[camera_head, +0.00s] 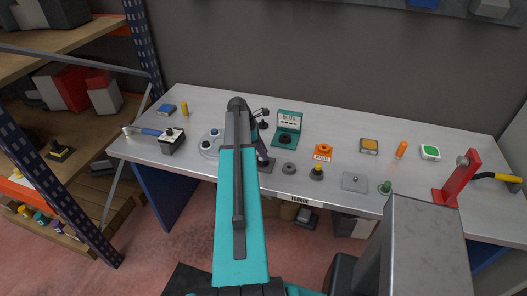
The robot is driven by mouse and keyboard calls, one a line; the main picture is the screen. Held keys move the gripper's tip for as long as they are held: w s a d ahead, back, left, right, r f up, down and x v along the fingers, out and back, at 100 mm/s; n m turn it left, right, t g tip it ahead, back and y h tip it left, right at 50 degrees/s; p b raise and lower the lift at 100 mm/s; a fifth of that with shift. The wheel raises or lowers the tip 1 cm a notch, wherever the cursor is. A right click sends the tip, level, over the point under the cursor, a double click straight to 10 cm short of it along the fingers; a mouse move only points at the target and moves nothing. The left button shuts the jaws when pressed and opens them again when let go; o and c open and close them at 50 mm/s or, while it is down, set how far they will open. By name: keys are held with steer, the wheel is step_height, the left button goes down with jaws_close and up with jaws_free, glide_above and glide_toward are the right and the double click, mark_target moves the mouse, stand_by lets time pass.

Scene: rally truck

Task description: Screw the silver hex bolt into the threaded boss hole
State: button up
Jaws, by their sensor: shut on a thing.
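My arm reaches over the workbench and hides part of it. My gripper (262,156) shows only in part beyond the arm's right edge, pointing down just above a small dark plate (267,167) on the bench. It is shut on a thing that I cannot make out. I cannot pick out the silver hex bolt for certain. A flat grey plate (350,185) with a small knob on top lies to the right. A round grey ring-like piece (289,169) lies right of the gripper. I cannot tell which piece has the threaded boss hole.
The grey bench (320,196) holds a yellow-topped dark piece (316,172), an orange piece (323,151), a teal box (287,128), a green knob (385,188) and a red stand (460,180). A blue-handled tool (150,133) lies left. Shelves stand at far left.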

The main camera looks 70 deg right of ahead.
steer(key=shift+m, duration=0.3)
steer(key=shift+m+y, duration=0.4)
steer(key=shift+m, duration=0.3)
steer(key=shift+m+y, duration=0.3)
steer(key=shift+m, duration=0.8)
steer(key=shift+a+m+y, duration=0.1)
steer(key=shift+m+y, duration=0.2)
steer(key=shift+m, duration=0.3)
steer(key=o, duration=0.6)
